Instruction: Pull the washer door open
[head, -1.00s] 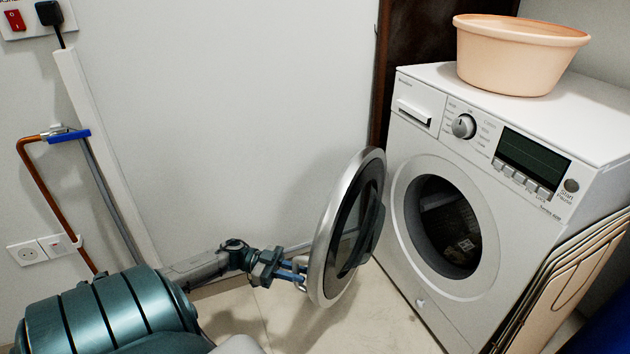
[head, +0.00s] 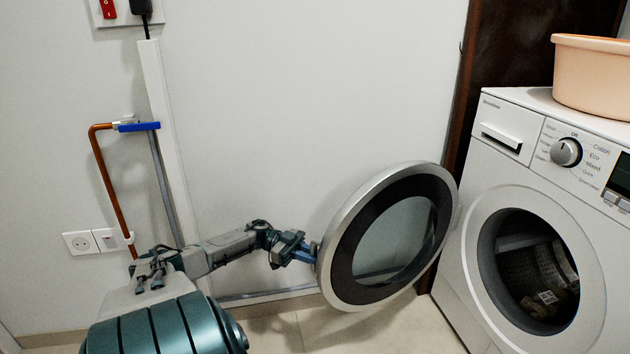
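The white washer (head: 470,215) stands at the right of the head view. Its round door (head: 446,205), with a silver rim and dark glass, is swung wide open to the left, and the drum opening (head: 530,270) is uncovered. My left gripper (head: 312,256) is at the left edge of the door rim, with its blue fingers against the door's edge where the handle is. The fingertips are small and partly hidden, but they appear closed on the edge. My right gripper is not in view.
A peach tub (head: 592,80) sits on top of the washer. A copper pipe with a blue valve handle (head: 138,126) and wall sockets (head: 95,241) are at the left. The tiled floor (head: 350,330) below the door is clear.

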